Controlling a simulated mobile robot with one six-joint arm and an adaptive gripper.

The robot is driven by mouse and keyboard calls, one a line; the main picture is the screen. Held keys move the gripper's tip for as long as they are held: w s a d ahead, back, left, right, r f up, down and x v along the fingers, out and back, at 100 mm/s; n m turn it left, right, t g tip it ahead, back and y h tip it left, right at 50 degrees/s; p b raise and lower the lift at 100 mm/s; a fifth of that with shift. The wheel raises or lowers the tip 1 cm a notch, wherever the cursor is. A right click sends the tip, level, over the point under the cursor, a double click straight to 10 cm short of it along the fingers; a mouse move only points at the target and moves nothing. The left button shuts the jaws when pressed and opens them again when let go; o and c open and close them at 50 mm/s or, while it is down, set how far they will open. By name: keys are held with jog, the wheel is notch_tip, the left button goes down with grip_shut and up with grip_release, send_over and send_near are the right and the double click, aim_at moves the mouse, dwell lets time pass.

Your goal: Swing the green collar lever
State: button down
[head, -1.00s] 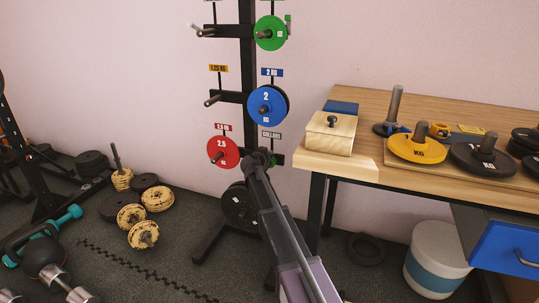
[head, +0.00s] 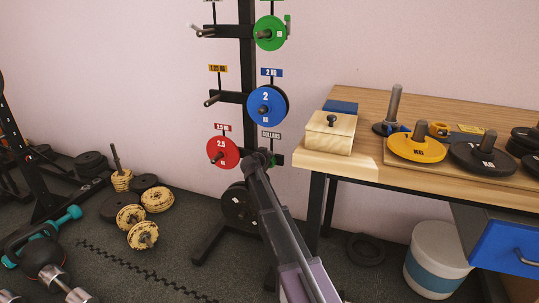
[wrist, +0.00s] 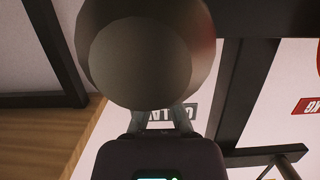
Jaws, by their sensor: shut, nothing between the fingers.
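The COLLARS sign (head: 270,134) hangs on the black rack post, right of the red 2.5 plate. In the wrist view, the gripper's fingers (wrist: 162,119) are partly hidden by a large dark round shape, and no green shows.
The rack post (head: 247,60) carries a blue plate (head: 265,105) above and the red plate (head: 223,152) to the left. A wooden bench (head: 350,166) with a lidded box (head: 329,133) stands close on the right. Dumbbells and plates lie on the floor at left.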

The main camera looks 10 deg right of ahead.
jog(key=shift+s+d+f+b, duration=0.1)
jog(key=shift+d+f+b, duration=0.25)
jog(key=shift+b, duration=0.35)
dwell(1.1)
jog(key=c, duration=1.4)
grip_release()
jog(key=shift+a, duration=0.1)
jog(key=c, duration=0.7)
grip_release()
jog(key=shift+a, duration=0.2)
jog(key=shift+r+p, duration=0.2)
jog(key=shift+p, duration=0.1)
jog(key=shift+w+r+p, duration=0.45)
jog(key=shift+r+p, duration=0.2)
jog(key=shift+p, duration=0.5)
notch_tip(320, 180, up, 8)
jog(key=p, duration=0.7)
jog(key=shift+s+f, duration=0.1)
jog(key=shift+f, duration=0.15)
